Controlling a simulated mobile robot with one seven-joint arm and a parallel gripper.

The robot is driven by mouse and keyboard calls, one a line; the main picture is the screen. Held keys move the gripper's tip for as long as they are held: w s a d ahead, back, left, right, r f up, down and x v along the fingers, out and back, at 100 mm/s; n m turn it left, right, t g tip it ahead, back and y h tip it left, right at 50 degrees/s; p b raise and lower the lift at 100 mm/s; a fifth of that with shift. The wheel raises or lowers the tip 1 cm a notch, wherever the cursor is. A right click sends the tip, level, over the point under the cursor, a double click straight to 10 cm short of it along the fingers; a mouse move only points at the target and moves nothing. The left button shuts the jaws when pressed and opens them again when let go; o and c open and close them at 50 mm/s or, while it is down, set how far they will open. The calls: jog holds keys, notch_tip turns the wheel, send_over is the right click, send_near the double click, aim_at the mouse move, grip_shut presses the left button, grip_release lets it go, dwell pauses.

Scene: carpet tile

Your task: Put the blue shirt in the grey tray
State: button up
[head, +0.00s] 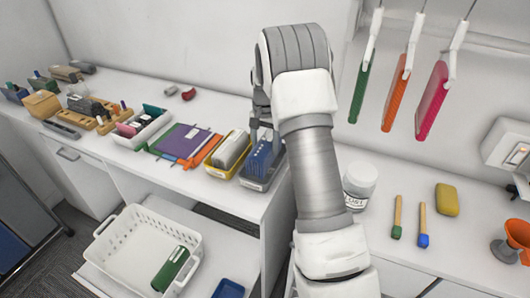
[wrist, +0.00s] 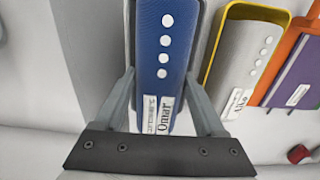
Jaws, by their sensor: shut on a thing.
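The blue shirt (head: 259,160) is a flat, upright-looking bundle with a row of white dots. In the wrist view the blue shirt (wrist: 165,50) carries white labels, one reading "Omar". My gripper (head: 263,141) reaches down over it from above. In the wrist view the fingers of my gripper (wrist: 160,76) are on either side of the shirt, shut on it. The grey tray (head: 254,184) is under and around the shirt at the bench's right end. The shirt appears inside it; whether it rests on the bottom is hidden.
A yellow tray (head: 222,173) with a grey bundle stands close left of the grey tray. An orange tray (wrist: 296,45) with a purple item is beyond it. A white basket (head: 136,250) is below. A white jar (head: 359,184) stands right of my arm.

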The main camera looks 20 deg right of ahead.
jog(key=shift+w+d+f, duration=0.2)
jog(key=shift+w+f, duration=0.05)
jog(key=shift+w, duration=0.15)
jog(key=shift+f, duration=1.95)
jog(key=shift+f, duration=0.2)
jog(key=o, duration=1.2)
jog(key=shift+o, duration=0.2)
jog(key=shift+r, duration=0.1)
